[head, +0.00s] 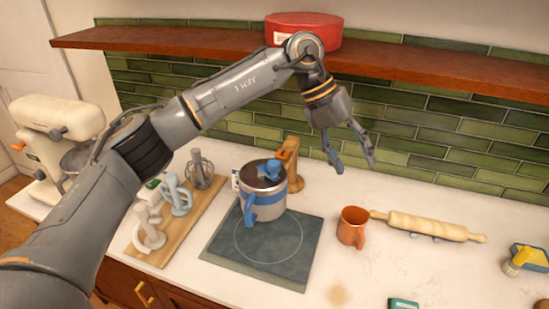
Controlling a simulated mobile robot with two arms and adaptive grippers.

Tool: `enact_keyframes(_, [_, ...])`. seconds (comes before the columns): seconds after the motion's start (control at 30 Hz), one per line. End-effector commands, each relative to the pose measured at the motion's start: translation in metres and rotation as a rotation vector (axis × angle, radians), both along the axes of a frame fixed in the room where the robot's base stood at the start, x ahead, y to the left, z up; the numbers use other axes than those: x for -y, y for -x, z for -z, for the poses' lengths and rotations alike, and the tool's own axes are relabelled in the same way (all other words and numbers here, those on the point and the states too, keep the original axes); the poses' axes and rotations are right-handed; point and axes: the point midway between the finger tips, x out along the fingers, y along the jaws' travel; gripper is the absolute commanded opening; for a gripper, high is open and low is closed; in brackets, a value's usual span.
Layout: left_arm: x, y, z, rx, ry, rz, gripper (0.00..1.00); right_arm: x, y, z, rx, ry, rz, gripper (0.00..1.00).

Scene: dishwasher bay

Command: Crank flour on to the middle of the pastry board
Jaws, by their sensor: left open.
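A grey canister (279,218) with blue bands, a blue side handle (249,209) and a blue piece (268,170) on top stands upright. It looks like the flour sifter, but I cannot make out a crank for certain. It stands on the back part of a dark board (235,258) marked with a thin circle, which looks like the pastry board. No flour shows on the bare part of the board. My left gripper (354,166) is open and empty, fingers pointing down, to the right of the canister and apart from it. My right gripper is not in view.
A wooden piece (288,165) stands close behind the canister. An orange mug (352,227) and a rolling pin (430,226) are to the right. Mixer attachments (179,196) stand on a wooden tray at left, near a stand mixer (60,125). A shelf (420,72) holds a red tin (317,28).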

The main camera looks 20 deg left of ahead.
Motion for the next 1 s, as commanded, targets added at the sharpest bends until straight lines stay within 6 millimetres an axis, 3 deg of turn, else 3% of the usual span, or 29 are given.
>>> enact_keyframes(0.03, [-0.038, -0.013, -0.018, 0.017, -0.141, -0.059, 0.52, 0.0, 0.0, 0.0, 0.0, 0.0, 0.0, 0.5])
enact_keyframes(0.1, [-0.084, -0.02, -0.037, 0.013, -0.305, -0.139, 0.52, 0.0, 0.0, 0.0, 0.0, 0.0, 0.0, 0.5])
enact_keyframes(0.2, [-0.131, -0.021, -0.065, 0.0, -0.464, -0.239, 0.52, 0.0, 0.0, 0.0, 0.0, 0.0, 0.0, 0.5])
enact_keyframes(0.3, [-0.157, -0.019, -0.08, -0.013, -0.547, -0.298, 0.52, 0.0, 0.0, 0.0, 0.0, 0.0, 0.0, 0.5])
enact_keyframes(0.43, [-0.165, -0.017, -0.08, -0.021, -0.575, -0.317, 0.52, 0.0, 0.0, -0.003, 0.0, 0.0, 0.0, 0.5])
enact_keyframes(0.57, [-0.165, -0.017, -0.062, -0.023, -0.575, -0.313, 0.52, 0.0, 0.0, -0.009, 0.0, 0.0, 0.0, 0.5])
enact_keyframes(1.0, [-0.164, -0.016, 0.025, -0.021, -0.571, -0.309, 0.52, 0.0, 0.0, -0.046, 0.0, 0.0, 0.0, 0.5])
